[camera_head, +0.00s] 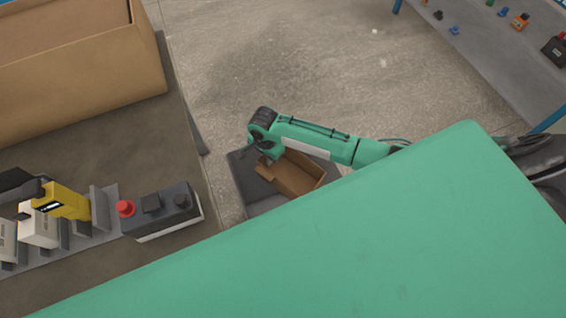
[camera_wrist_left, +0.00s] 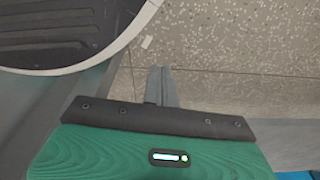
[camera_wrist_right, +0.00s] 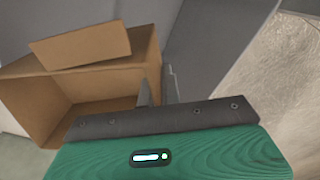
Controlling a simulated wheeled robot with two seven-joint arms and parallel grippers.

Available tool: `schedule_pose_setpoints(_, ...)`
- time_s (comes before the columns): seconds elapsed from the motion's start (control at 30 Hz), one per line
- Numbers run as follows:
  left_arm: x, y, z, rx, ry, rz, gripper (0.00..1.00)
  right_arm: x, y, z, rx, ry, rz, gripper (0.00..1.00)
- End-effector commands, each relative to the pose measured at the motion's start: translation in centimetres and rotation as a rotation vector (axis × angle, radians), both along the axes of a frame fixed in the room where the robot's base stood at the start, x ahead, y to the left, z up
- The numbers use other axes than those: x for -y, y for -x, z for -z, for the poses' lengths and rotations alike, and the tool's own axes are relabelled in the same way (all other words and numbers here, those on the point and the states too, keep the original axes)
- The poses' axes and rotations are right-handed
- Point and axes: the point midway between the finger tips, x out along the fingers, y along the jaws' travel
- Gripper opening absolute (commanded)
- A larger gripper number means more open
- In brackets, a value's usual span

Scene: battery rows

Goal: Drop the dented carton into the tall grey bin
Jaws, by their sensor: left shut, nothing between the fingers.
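The brown, open-topped carton (camera_head: 298,176) shows in the head view at the end of my right arm, within the outline of the grey bin (camera_head: 243,168). In the right wrist view the carton (camera_wrist_right: 95,85) fills the left side, with a flap standing out. My right gripper (camera_wrist_right: 159,92) has one finger on each side of the carton's near wall edge and is shut on it. Grey bin panels (camera_wrist_right: 215,45) lie beside and behind it. How deep the carton sits relative to the rim I cannot tell. My left gripper (camera_wrist_left: 160,86) is shut and empty, over the floor.
A bench at left carries a large cardboard box (camera_head: 80,75), a black battery with a red cap (camera_head: 163,210) and a rack with a yellow block (camera_head: 66,203). Another bench (camera_head: 480,45) with small parts stands top right. Concrete floor between them is clear.

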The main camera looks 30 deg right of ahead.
Motion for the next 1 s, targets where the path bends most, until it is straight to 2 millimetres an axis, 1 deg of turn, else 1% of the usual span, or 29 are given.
schedule_pose_setpoints(0.03, 0.0, 0.0, 0.0, 0.0, 0.0, 0.0, 0.0, 0.0, 0.0, 0.0, 0.0, 0.0, 0.0, 0.15)
schedule_pose_setpoints(0.1, 0.0, 0.0, 0.0, 0.0, 0.0, 0.0, 0.0, 0.0, 0.0, 0.0, 0.0, 0.0, 0.0, 0.29)
schedule_pose_setpoints(0.37, 0.0, 0.0, 0.0, 0.001, 0.0, 0.001, 0.0, 0.0, 0.0, 0.0, 0.0, 0.0, 0.0, 0.29)
schedule_pose_setpoints(0.5, 0.0, 0.0, -0.1, 0.004, 0.001, 0.001, 0.0, 0.0, 0.0, -0.8, 0.001, 0.0, 0.0, 0.29)
schedule_pose_setpoints(0.6, -0.1, 0.2, 0.0, 0.006, 0.0, 0.002, 0.0, 0.0, -0.1, -2.3, 0.003, -0.001, 0.0, 0.29)
schedule_pose_setpoints(0.67, -0.4, 0.9, 0.8, -0.002, -0.003, 0.002, 0.0, 0.0, 0.0, -3.6, 0.003, -0.001, -0.001, 0.29)
schedule_pose_setpoints(0.7, -0.5, 1.3, 1.2, -0.004, -0.004, 0.001, 0.0, -0.1, 0.0, -4.5, 0.002, -0.002, -0.001, 0.29)
schedule_pose_setpoints(0.9, -0.9, 2.4, 2.2, -0.006, -0.007, 0.004, 0.0, -0.1, -0.1, -9.2, 0.003, -0.003, -0.001, 0.29)
schedule_pose_setpoints(1.0, -1.1, 2.8, 2.5, -0.006, -0.008, 0.006, 0.0, 0.0, 0.0, -11.1, 0.002, -0.002, -0.001, 0.29)
